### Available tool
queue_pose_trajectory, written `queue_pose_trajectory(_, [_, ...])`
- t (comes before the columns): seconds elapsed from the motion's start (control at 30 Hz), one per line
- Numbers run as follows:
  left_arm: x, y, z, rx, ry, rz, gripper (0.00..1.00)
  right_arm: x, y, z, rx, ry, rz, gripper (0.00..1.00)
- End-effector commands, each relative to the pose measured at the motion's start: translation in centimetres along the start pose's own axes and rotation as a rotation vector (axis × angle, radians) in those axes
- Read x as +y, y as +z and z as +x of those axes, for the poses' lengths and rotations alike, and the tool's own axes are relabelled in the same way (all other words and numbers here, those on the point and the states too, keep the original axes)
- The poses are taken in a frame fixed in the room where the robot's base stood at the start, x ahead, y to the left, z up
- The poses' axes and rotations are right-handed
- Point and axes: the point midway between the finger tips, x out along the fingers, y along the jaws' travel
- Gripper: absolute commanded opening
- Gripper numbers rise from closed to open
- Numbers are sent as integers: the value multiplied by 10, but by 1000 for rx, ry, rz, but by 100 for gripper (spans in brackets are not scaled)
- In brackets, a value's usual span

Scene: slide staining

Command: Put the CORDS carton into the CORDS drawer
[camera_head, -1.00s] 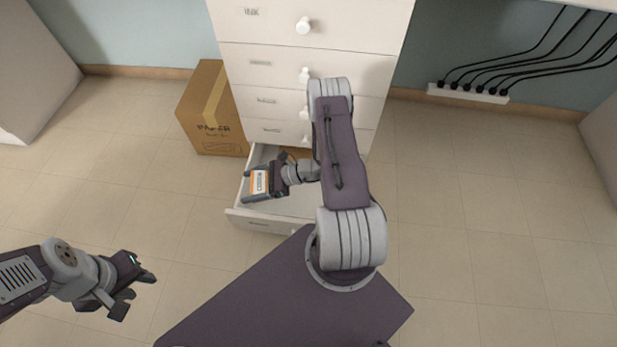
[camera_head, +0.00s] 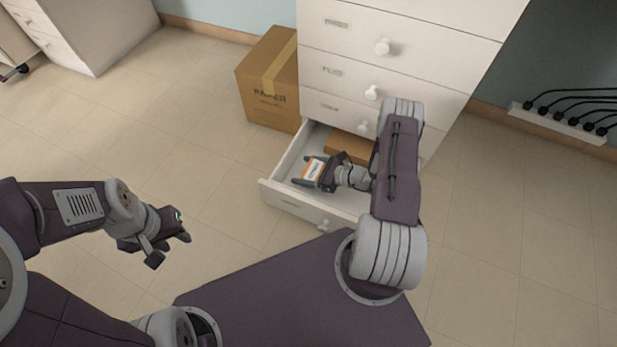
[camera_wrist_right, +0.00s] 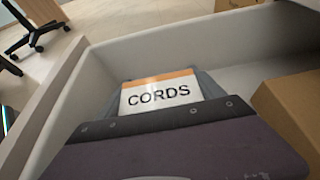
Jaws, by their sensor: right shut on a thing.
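The CORDS carton (camera_wrist_right: 160,93) is small, with a white label and an orange band. It also shows in the head view (camera_head: 314,169). My right gripper (camera_head: 311,172) is shut on it, inside the outline of the open bottom drawer (camera_head: 291,200). In the right wrist view the drawer's pale walls (camera_wrist_right: 130,52) surround the carton. Whether the carton touches the drawer floor I cannot tell. The drawer's own label is too small to read. My left gripper (camera_head: 172,245) is open and empty above the floor at the left.
A brown box (camera_head: 350,147) lies at the back of the drawer, also at right in the wrist view (camera_wrist_right: 290,108). A large PAPER carton (camera_head: 270,85) stands left of the cabinet (camera_head: 400,40). A power strip (camera_head: 557,122) with cords is at right. Floor at left is clear.

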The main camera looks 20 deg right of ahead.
Motion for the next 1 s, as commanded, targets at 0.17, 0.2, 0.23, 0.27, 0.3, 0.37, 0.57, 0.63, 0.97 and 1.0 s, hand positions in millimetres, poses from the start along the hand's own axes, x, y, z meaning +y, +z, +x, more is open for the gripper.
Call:
queue_pose_trajectory(0.17, [-1, 3, 29, 0, 0, 0, 36, 1, -34, 14, 0, 1, 2, 37])
queue_pose_trajectory(0.2, [-1, 3, 31, 0, 0, 0, 36, 1, -36, 15, 0, 1, 1, 37])
queue_pose_trajectory(0.23, [-1, 3, 30, 0, 0, 0, 36, 0, -35, 15, 0, 1, 1, 37])
queue_pose_trajectory(0.27, [-1, 3, 28, 0, 0, 0, 36, 0, -33, 14, 0, 1, 0, 37])
queue_pose_trajectory(0.3, [0, 3, 26, 0, 0, 0, 36, 0, -32, 13, 0, 1, 0, 37])
queue_pose_trajectory(0.37, [0, 3, 26, 0, 0, 0, 36, 0, -31, 13, 0, 1, 1, 37])
queue_pose_trajectory(0.57, [-1, 3, 29, 0, 0, 0, 36, 0, -36, 15, 0, 1, 1, 37])
queue_pose_trajectory(0.63, [0, 3, 28, 0, 0, 0, 36, 0, -34, 14, 0, 1, 1, 96])
queue_pose_trajectory(0.97, [0, 3, 27, 0, 0, 0, 36, 0, -33, 14, 0, 1, 1, 99])
queue_pose_trajectory(1.0, [0, 2, 25, 0, 0, 0, 36, 0, -30, 13, 0, 1, 1, 99])
